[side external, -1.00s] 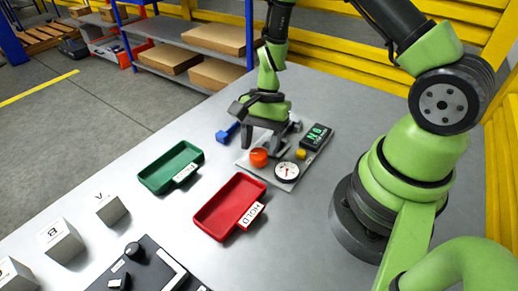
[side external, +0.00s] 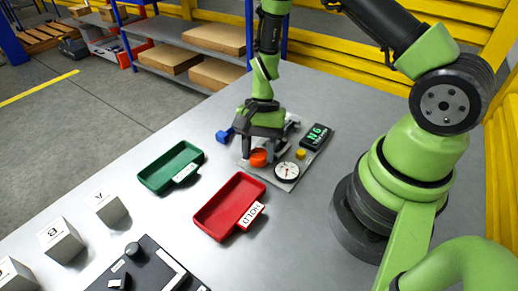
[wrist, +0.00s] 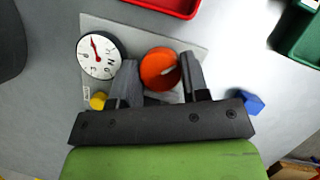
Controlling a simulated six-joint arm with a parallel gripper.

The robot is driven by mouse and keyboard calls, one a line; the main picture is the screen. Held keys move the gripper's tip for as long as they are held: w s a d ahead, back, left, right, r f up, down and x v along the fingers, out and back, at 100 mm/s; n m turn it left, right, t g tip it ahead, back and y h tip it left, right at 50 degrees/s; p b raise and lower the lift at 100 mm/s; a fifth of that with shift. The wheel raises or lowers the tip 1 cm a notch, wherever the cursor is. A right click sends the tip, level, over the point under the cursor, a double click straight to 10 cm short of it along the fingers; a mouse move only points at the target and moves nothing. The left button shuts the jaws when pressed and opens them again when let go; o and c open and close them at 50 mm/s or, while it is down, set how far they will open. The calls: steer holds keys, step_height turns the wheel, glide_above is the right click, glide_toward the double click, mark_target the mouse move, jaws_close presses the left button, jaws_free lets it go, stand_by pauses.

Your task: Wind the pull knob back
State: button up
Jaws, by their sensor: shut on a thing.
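The orange round knob (side external: 259,158), which I take as the pull knob, stands on a grey plate (side external: 290,185). My gripper (side external: 257,153) points down over it with one finger on each side. In the wrist view the orange knob (wrist: 158,68) sits between the fingertips of my gripper (wrist: 161,72), which are shut on it. A round white dial (side external: 287,171) with a red needle is beside the knob. A black display (side external: 317,136) with green characters, seemingly N6, stands behind the dial. A yellow button (side external: 300,154) lies between dial and display.
A red tray (side external: 213,222) marked HOLD and a green tray (side external: 160,180) lie to the left. A blue piece (side external: 225,135) is close beside the plate. Several grey lettered blocks (side external: 110,209) and a black control panel (side external: 150,268) are at the front left.

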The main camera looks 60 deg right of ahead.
steer(key=shift+n+g, duration=0.3)
steer(key=shift+n, duration=0.3)
steer(key=o, duration=0.6)
steer(key=shift+o, duration=0.2)
steer(key=v, duration=1)
steer(key=shift+o, duration=0.2)
steer(key=shift+a, duration=0.1)
